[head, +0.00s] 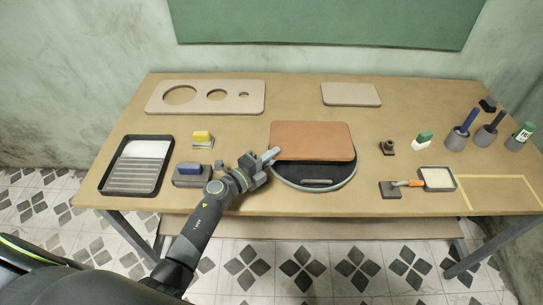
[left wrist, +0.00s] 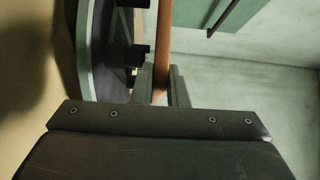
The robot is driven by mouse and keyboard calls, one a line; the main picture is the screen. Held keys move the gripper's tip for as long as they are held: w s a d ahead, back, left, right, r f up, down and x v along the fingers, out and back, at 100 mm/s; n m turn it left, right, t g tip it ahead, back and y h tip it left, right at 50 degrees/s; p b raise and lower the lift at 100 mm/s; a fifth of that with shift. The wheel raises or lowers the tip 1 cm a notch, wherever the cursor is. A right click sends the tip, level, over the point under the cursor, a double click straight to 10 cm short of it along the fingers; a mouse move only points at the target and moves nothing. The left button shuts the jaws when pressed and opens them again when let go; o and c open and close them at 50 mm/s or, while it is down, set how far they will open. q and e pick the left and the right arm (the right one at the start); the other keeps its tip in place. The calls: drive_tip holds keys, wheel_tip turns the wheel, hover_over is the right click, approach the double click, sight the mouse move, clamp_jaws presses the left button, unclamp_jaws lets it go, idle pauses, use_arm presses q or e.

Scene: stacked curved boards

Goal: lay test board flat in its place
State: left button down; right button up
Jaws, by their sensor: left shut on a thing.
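A reddish-brown board (head: 312,141) with rounded corners lies roughly level over a round dark fixture (head: 338,182) with a grey-green rim, near the table's middle. My left gripper (head: 270,155) is shut on the board's left edge. In the left wrist view the board (left wrist: 163,40) shows edge-on between the fingers. The fixture (left wrist: 88,60) and its dark blocks (left wrist: 128,54) lie beside it there, with a gap showing between fixture and board. The board hides most of the fixture's top in the head view. My right gripper is not in view.
A pale board (head: 350,94) and a board with round holes (head: 205,97) lie at the back. A dark tray (head: 110,180) and blocks (head: 190,174) stand left. A brush (head: 406,184), small tray (head: 437,180) and cups (head: 457,139) stand right, near a yellow outline (head: 500,210).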

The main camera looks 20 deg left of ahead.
use_arm(q)
drive_tip(key=shift+f+b, duration=0.55)
drive_tip(key=shift+f, duration=0.05)
idle(0.3)
drive_tip(key=c, duration=1.5)
unclamp_jaws()
drive_tip(key=shift+f, duration=0.15)
drive_tip(key=shift+s, duration=0.1)
drive_tip(key=shift+p+v, duration=0.75)
drive_tip(key=shift+v, duration=2.2)
drive_tip(key=shift+o, duration=0.2)
drive_tip(key=o, duration=0.5)
